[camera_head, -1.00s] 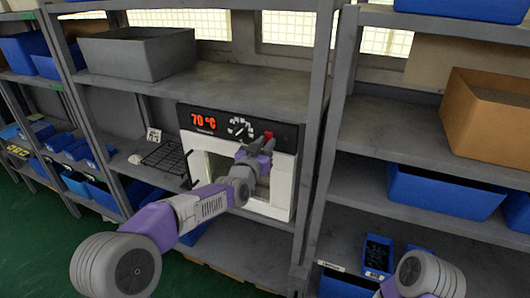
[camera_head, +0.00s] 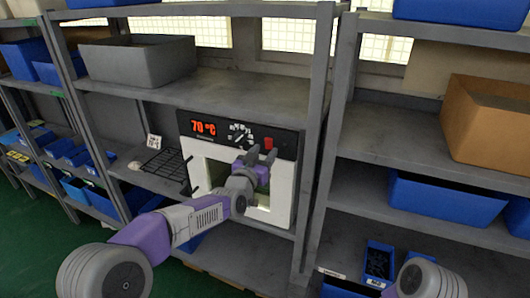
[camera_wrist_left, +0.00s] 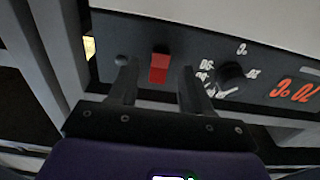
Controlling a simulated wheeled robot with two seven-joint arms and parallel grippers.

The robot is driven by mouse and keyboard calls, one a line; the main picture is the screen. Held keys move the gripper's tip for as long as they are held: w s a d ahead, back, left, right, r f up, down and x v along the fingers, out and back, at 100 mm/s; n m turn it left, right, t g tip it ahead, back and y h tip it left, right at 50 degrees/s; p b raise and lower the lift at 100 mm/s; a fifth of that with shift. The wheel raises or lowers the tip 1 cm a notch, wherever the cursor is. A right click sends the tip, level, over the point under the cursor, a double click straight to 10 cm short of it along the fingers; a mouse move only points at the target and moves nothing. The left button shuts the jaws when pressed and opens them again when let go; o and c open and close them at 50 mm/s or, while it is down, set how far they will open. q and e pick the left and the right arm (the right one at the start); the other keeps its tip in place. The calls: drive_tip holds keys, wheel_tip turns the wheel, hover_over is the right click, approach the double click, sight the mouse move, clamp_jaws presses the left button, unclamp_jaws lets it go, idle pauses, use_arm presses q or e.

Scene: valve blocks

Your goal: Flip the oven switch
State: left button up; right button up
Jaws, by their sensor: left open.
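The white oven (camera_head: 282,190) stands on a middle shelf with a black control panel (camera_head: 222,131) on top, showing a red 70 °C display. The red switch (camera_head: 268,144) is at the right part of the panel, beside the dial (camera_head: 240,134). In the left wrist view the red switch (camera_wrist_left: 159,66) lies between and beyond the two fingertips, with the dial (camera_wrist_left: 230,75) to its right. My left gripper (camera_head: 255,155) is open and empty, just below the switch. Whether a finger touches the panel cannot be told. My right gripper is out of view.
A black wire rack (camera_head: 163,162) sits left of the oven. A grey bin (camera_head: 140,60) stands on the shelf above. Grey shelf posts (camera_head: 318,130) rise close to the oven's right. Blue bins (camera_head: 445,197) and a brown box (camera_head: 490,120) fill the right shelves.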

use_arm(q)
drive_tip(key=v, duration=0.6)
drive_tip(key=shift+b, duration=0.3)
drive_tip(key=shift+f, duration=0.15)
drive_tip(key=s+a+f+n+g+y, duration=0.1)
drive_tip(key=s+f+g, duration=0.2)
drive_tip(key=f, duration=0.8)
drive_tip(key=s+f+n+g, duration=0.1)
drive_tip(key=s+f+g, duration=0.15)
drive_tip(key=f, duration=0.95)
drive_tip(key=s+a+f+n+g+y, duration=0.1)
drive_tip(key=s+f+g, duration=0.2)
drive_tip(key=f, duration=0.8)
drive_tip(key=s+f+n+g, duration=0.1)
drive_tip(key=s+f+g, duration=0.1)
drive_tip(key=s+f, duration=0.3)
drive_tip(key=s+f+n+g, duration=0.1)
drive_tip(key=s+f+g, duration=0.2)
drive_tip(key=s, duration=0.9)
drive_tip(key=s+f+n+g, duration=0.1)
drive_tip(key=s+f+g, duration=0.2)
drive_tip(key=s+f, duration=0.6)
drive_tip(key=shift+s+d+f+h, duration=0.2)
drive_tip(key=shift+f+h, duration=0.05)
drive_tip(key=shift+h, duration=0.05)
